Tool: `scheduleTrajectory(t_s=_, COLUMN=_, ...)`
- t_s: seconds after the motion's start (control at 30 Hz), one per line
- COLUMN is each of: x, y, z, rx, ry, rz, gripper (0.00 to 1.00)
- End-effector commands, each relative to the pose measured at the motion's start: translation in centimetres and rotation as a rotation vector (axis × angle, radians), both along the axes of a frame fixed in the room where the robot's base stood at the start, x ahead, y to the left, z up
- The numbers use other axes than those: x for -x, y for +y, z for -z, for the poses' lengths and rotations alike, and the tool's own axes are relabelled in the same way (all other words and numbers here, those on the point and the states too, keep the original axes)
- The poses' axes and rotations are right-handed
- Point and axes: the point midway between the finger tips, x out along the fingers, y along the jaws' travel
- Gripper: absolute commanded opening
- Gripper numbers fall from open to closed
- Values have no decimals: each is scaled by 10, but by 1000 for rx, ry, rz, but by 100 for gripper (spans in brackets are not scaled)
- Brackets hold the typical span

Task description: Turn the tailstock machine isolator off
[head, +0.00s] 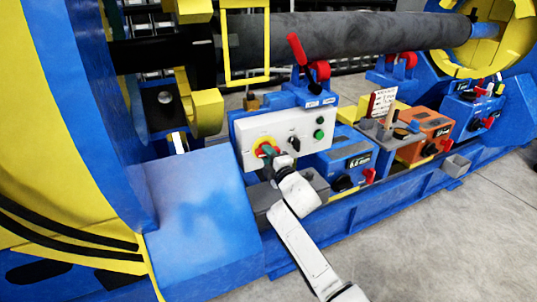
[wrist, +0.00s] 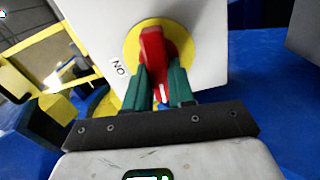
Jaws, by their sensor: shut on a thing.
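The isolator is a red rotary handle on a round yellow plate (head: 258,152) on the front of a pale control box (head: 247,133). In the wrist view the red handle (wrist: 153,48) stands on its yellow plate, with the word ON printed on the box to the lower left. My gripper (head: 274,154) reaches the handle from the front right. In the wrist view its two green fingers (wrist: 162,88) are closed around the handle's lower part, one on each side. The fingers hide part of the handle.
A black rotary switch (head: 293,142) and green buttons (head: 319,134) sit right of the isolator. A red lever (head: 297,50) rises above the box. Blue (head: 346,160) and orange (head: 424,130) units line the bench to the right. Open floor (head: 430,230) lies in front.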

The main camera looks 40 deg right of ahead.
Motion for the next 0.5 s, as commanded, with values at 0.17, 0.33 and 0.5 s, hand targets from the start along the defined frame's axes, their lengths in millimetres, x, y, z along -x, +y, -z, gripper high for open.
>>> scheduleTrajectory(t_s=0.17, x=-2, y=1, z=-3, rx=77, ry=18, rz=-3, gripper=0)
scheduleTrajectory(t_s=0.33, x=-2, y=1, z=-3, rx=117, ry=28, rz=-3, gripper=0)
scheduleTrajectory(t_s=0.5, x=-2, y=1, z=-3, rx=133, ry=33, rz=-3, gripper=0)
